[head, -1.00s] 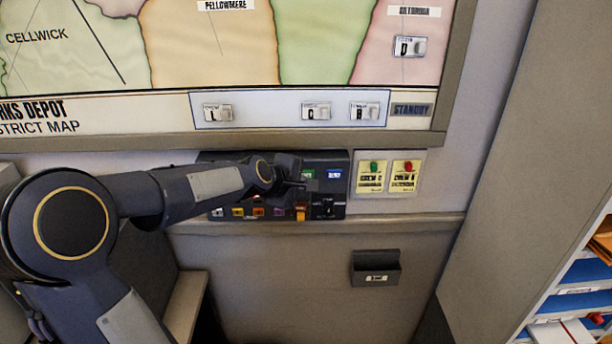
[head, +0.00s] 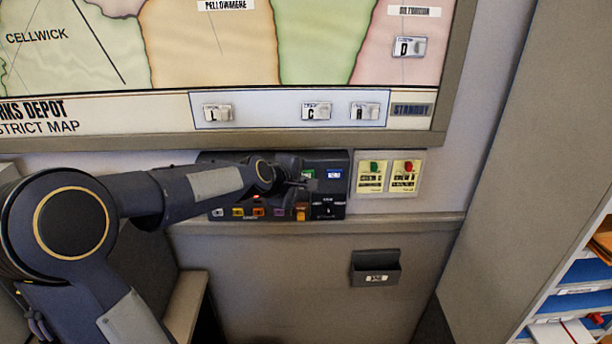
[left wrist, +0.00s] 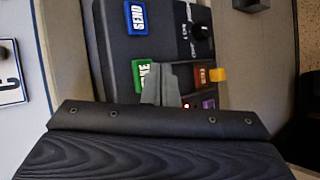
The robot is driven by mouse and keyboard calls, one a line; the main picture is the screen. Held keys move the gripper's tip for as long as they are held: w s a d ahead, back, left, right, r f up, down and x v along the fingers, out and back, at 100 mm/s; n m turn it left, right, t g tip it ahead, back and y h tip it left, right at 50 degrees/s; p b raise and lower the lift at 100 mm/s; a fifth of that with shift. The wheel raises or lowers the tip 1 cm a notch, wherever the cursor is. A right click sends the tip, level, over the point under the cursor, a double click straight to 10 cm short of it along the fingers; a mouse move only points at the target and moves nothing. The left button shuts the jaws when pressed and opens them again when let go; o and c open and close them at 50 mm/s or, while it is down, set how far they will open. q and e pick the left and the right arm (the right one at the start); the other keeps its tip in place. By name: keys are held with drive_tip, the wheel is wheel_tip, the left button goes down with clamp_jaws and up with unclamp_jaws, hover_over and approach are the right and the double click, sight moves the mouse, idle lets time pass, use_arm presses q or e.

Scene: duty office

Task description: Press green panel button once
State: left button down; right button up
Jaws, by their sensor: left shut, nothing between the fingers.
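The green panel button (left wrist: 143,74) is on the dark sloped control panel (left wrist: 170,50), with white lettering partly covered. In the head view the green button (head: 308,173) shows as a small patch just beyond my gripper. My left gripper (head: 306,184) is shut and empty at the panel face. In the left wrist view its narrow grey fingertips (left wrist: 160,86) overlap one edge of the green button. I cannot tell whether they touch it. My right gripper is not in view.
A blue SEND button (left wrist: 136,18) is beside the green one. A black knob (left wrist: 202,32), an orange lever (left wrist: 217,74) and several coloured buttons are close by. Two cards (head: 388,172) with green and red knobs hang right of the panel. The map frame (head: 300,140) is above.

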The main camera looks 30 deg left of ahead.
use_arm(q)
drive_tip(key=shift+w+a, duration=0.1)
drive_tip(key=shift+w+a, duration=0.15)
drive_tip(key=shift+w, duration=0.1)
drive_tip(key=shift+w+a, duration=0.2)
drive_tip(key=shift+w, duration=0.1)
idle(0.8)
drive_tip(key=shift+s+d, duration=0.45)
drive_tip(key=shift+s, duration=0.2)
drive_tip(key=shift+s+d, duration=0.45)
drive_tip(key=shift+s, duration=0.25)
drive_tip(key=shift+s+d, duration=0.4)
drive_tip(key=shift+s, duration=0.35)
drive_tip(key=shift+s+d, duration=0.45)
drive_tip(key=shift+s, duration=0.25)
